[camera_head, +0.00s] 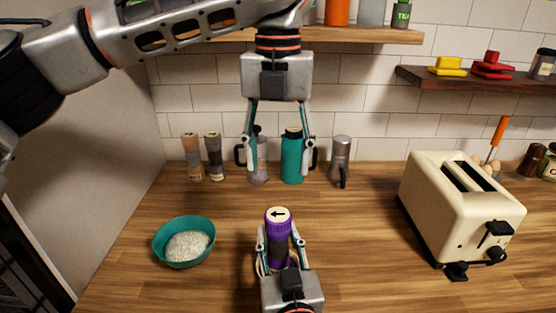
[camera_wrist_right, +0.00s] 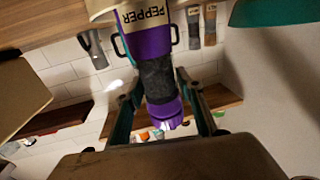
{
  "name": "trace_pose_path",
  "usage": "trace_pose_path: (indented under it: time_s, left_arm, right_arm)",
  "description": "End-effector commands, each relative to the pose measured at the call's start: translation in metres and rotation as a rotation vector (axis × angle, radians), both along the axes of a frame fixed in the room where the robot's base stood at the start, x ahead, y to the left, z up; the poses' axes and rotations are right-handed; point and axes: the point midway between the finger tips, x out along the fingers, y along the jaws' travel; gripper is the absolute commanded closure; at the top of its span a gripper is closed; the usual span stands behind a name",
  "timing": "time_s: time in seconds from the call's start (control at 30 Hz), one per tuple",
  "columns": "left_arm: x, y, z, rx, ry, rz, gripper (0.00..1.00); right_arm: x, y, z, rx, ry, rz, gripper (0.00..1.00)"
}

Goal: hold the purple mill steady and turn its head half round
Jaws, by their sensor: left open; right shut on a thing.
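The purple mill (camera_head: 278,232) stands upright on the wooden counter, front centre. Its cream cap carries a black arrow pointing left. My right gripper (camera_head: 279,243) comes in from the bottom edge and is shut around the mill's dark middle. The right wrist view, upside down, shows the mill (camera_wrist_right: 148,45) between the fingers, with the word PEPPER on a cream band. My left gripper (camera_head: 279,150) hangs from above, fingers spread and empty. In the picture it is above the mill, in front of the bottles at the wall, and apart from the mill.
A teal bowl of white grains (camera_head: 170,246) stands left. A cream toaster (camera_head: 455,215) stands right. Two tall mills (camera_head: 203,157), a teal bottle (camera_head: 292,160) and a metal pot (camera_head: 340,158) stand along the tiled wall. The counter beside the mill is clear.

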Motion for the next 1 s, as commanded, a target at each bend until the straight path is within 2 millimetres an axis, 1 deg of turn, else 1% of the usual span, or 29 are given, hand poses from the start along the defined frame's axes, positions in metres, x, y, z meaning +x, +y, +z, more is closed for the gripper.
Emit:
trace_pose_path:
  time_s: [0.03, 0.07, 0.1, 0.13, 0.47, 0.57, 0.67, 0.77, 1.0]
  left_arm:
    - [0.0, 0.0, 0.0, 0.0, 0.0, 0.0, 0.46]
    - [0.0, 0.0, 0.0, 0.0, 0.0, 0.0, 0.46]
    - [0.0, 0.0, 0.0, 0.0, 0.0, 0.0, 0.46]
    - [0.0, 0.0, 0.0, 0.0, 0.0, 0.0, 0.46]
    - [0.0, 0.0, 0.0, -0.001, 0.0, 0.0, 0.46]
    - [0.0, 0.0, 0.0, -0.001, 0.0, 0.0, 0.46]
    - [0.0, 0.0, 0.0, -0.001, 0.0, 0.0, 0.46]
    - [0.0, 0.0, 0.0, -0.001, 0.0, 0.0, 0.46]
    - [0.0, 0.0, 0.0, -0.001, 0.0, 0.0, 0.46]
  right_arm:
    - [0.0, 0.0, 0.0, 0.0, 0.0, 0.0, 0.97]
    - [0.0, 0.0, 0.0, 0.0, 0.0, 0.0, 0.58]
    - [0.0, 0.0, 0.0, 0.0, 0.0, 0.0, 0.47]
    - [0.0, 0.0, 0.0, 0.0, 0.0, 0.0, 0.43]
    - [0.0, 0.0, 0.0, 0.0, 0.0, 0.0, 0.43]
    - [-0.005, -0.001, -0.001, 0.0, 0.001, 0.0, 0.43]
    - [-0.017, -0.002, -0.001, 0.001, 0.003, 0.001, 0.43]
    - [-0.034, -0.005, -0.002, 0.002, 0.005, 0.001, 0.43]
    - [-0.08, -0.013, -0.002, 0.001, 0.005, 0.001, 0.43]
